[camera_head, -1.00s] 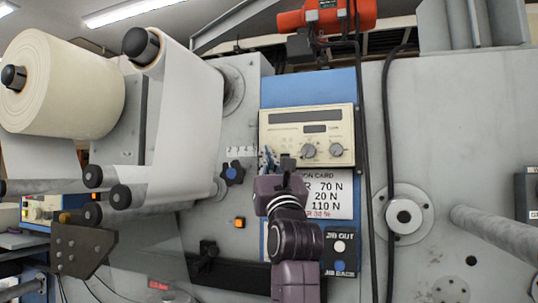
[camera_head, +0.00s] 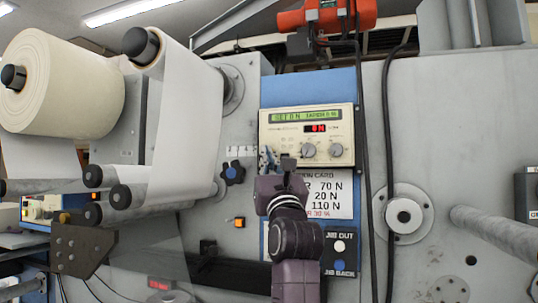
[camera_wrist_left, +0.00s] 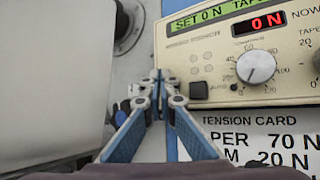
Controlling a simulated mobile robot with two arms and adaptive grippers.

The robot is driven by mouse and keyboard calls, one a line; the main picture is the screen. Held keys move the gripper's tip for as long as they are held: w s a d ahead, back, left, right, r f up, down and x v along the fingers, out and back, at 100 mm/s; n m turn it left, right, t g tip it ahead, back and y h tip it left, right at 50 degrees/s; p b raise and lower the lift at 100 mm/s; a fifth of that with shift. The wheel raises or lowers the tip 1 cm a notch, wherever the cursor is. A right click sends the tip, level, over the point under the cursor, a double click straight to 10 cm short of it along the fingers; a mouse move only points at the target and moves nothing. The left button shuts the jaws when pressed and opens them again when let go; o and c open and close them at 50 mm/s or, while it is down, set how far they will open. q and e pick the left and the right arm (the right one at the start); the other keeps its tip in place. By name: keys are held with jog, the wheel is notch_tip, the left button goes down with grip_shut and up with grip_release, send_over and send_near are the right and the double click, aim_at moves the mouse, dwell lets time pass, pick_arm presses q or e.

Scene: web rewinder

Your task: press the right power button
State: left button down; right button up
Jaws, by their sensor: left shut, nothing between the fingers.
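The cream tension control panel (camera_head: 330,115) is mounted on the blue strip, and its green text display (camera_head: 305,115) and red digit display (camera_head: 316,128) are lit. A black square button (camera_wrist_left: 198,91) sits on the panel's lower left, just right of my fingertips. No power label is legible. My left gripper (camera_head: 268,155) is at the panel's lower left corner; its fingertips (camera_wrist_left: 158,78) are together and empty. They cover part of that corner, and I cannot tell whether they touch it. My right gripper is out of view.
A tension card (camera_head: 330,195) hangs below the panel, with white and blue jib buttons under it. An orange lit button (camera_head: 239,222) and a blue knob (camera_head: 232,173) are to the left. Black cables (camera_head: 364,200) hang right of the panel. A large paper roll (camera_head: 70,85) stands far left.

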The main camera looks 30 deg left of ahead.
pick_arm(q)
jog(key=shift+s+d, duration=0.15)
jog(key=shift+s, duration=0.5)
jog(key=shift+s+d+b, duration=0.2)
jog(key=shift+s+d, duration=0.05)
jog(key=shift+s, duration=0.7)
jog(key=shift+s+d+b, duration=0.2)
jog(key=shift+s+b, duration=0.05)
jog(key=shift+s, duration=0.75)
jog(key=shift+s+d+b, duration=0.2)
jog(key=shift+s+d, duration=0.05)
jog(key=shift+s, duration=0.7)
jog(key=shift+f, duration=0.1)
